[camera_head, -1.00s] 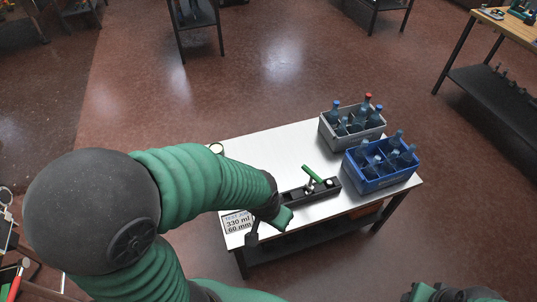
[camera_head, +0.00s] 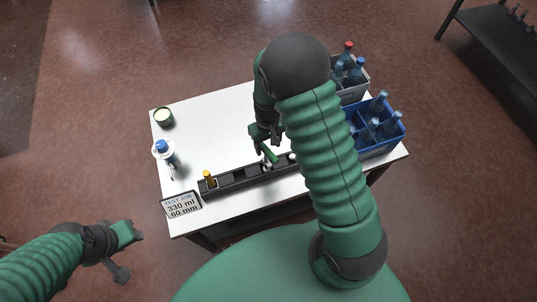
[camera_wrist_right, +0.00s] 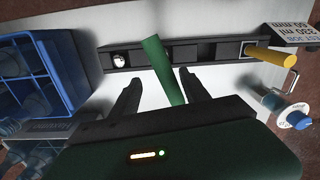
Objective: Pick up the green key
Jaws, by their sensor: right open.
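The green key (camera_head: 269,154) is a slim green bar leaning at the black slotted rack (camera_head: 235,181) on the white table. In the right wrist view the green key (camera_wrist_right: 160,66) lies between my right gripper's two dark fingers (camera_wrist_right: 160,77), which are spread apart with visible gaps on both sides. In the head view my right gripper (camera_head: 266,143) is right above the rack at the key, partly hidden by its own arm. My left gripper (camera_head: 125,252) is off the table's front left; its jaw opening is unclear.
A yellow key (camera_head: 208,178) stands in the rack's left end. A blue bottle crate (camera_head: 385,147) and a grey crate (camera_head: 355,94) stand at the right. A blue-capped bottle (camera_head: 163,150), a round jar (camera_head: 163,117) and a sign (camera_head: 182,206) are at the left. The table's back middle is clear.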

